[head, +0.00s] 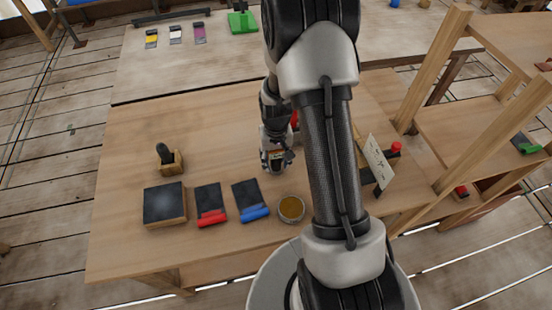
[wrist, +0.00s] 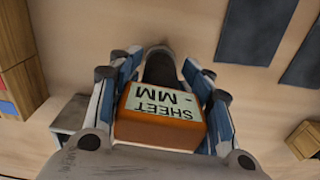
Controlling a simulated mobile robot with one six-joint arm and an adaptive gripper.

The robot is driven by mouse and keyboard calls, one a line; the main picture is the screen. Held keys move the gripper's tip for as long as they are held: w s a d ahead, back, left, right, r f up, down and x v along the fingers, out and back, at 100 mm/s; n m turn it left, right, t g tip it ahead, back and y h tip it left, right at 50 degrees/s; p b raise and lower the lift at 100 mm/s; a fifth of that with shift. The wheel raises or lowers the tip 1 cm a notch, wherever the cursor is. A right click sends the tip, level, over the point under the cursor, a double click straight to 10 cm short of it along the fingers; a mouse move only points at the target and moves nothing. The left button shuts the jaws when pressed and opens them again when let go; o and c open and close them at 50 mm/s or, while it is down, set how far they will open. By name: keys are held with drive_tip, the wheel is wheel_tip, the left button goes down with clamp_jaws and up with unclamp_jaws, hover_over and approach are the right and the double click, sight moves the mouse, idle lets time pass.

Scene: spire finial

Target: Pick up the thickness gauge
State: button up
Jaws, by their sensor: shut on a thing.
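The thickness gauge (wrist: 160,118) is an orange-brown block with a pale label reading "SHEET - MM". It sits between the two fingers of my gripper (wrist: 166,95) in the wrist view, with a finger against each side. A dark rounded part (wrist: 160,68) shows just beyond the block; I cannot tell whether it belongs to the gauge. In the head view my gripper (head: 277,161) is over the middle of the wooden table (head: 130,235), and only a little of the gauge shows between its fingers. I cannot tell whether the gauge touches the table.
A dark-topped block (head: 165,204), a red-edged dark sheet (head: 209,200), a blue-edged one (head: 249,197) and a round tin (head: 291,208) line the front. A knobbed wooden block (head: 168,160) stands left. A sign (head: 378,163) stands right, near a wooden shelf (head: 470,130).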

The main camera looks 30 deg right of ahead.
wheel_tip(320, 180, up, 19)
drive_tip(key=p, duration=0.5)
drive_tip(key=shift+r, duration=0.1)
drive_tip(key=shift+c, duration=0.2)
drive_tip(key=shift+n, duration=0.3)
drive_tip(key=shift+s+a+f+b, duration=0.45)
drive_tip(key=shift+a+f+b, duration=1.4)
drive_tip(key=shift+f, duration=0.8)
drive_tip(key=shift+s+a+f+b, duration=0.5)
drive_tip(key=shift+a+f+b, duration=0.95)
drive_tip(key=shift+a+f, duration=1)
drive_tip(key=shift+s+a+f+b, duration=0.45)
drive_tip(key=shift+a+f+b, duration=1.3)
drive_tip(key=shift+f, duration=1.15)
drive_tip(key=shift+f, duration=0.15)
drive_tip(key=shift+f+b, duration=1)
drive_tip(key=shift+f, duration=0.3)
drive_tip(key=shift+s, duration=0.1)
drive_tip(key=shift+r, duration=0.1)
